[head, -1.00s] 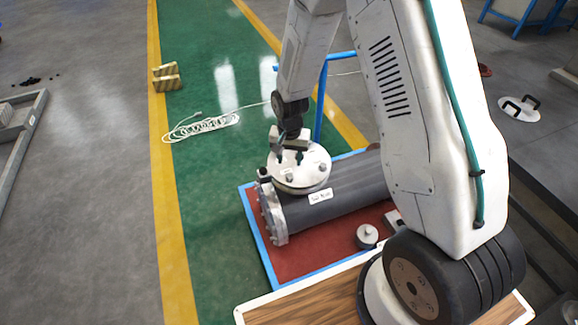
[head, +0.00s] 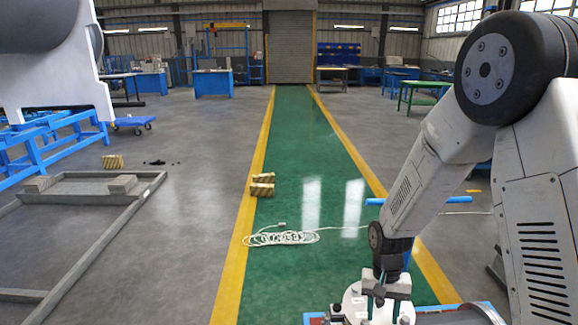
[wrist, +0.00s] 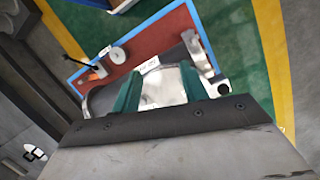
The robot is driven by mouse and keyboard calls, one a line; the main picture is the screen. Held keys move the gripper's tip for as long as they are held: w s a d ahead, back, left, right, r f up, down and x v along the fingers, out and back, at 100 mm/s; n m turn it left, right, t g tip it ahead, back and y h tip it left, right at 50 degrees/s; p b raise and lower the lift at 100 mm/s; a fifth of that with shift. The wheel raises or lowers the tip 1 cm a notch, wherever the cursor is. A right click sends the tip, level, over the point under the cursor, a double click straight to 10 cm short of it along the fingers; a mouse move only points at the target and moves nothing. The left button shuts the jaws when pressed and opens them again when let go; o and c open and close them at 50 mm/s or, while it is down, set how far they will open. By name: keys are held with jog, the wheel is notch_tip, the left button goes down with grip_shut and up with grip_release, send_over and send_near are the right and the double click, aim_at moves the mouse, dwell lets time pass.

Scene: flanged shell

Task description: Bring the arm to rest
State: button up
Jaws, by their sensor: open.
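My gripper (head: 378,298) hangs pointing down over the round pale flange cover (head: 352,303) of the dark shell, near the bottom edge of the head view. In the wrist view, the two green fingers of my gripper (wrist: 160,88) are apart, with the bright metal cover (wrist: 163,86) behind and between them. I cannot tell whether the fingers touch the cover. Only a strip of the dark shell (head: 450,317) shows in the head view. Nothing is seen held between the fingers.
The red mat (wrist: 150,35) with a blue border lies under the shell, with a small round metal part (wrist: 117,56) on it. A coiled white cable (head: 282,238) and striped blocks (head: 262,190) lie along the green lane. A grey frame (head: 100,235) lies at left. The lane beyond is clear.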

jog(key=s+d+r+n+t, duration=0.1)
jog(key=s+r+t, duration=0.1)
jog(key=s+r, duration=0.9)
jog(key=s+d+r+n+t, duration=0.1)
jog(key=s+r+n+t, duration=0.1)
jog(key=s+r, duration=0.9)
jog(key=shift+s+d+r+n, duration=0.15)
jog(key=shift+s+r+n, duration=0.2)
jog(key=shift+r, duration=3.5)
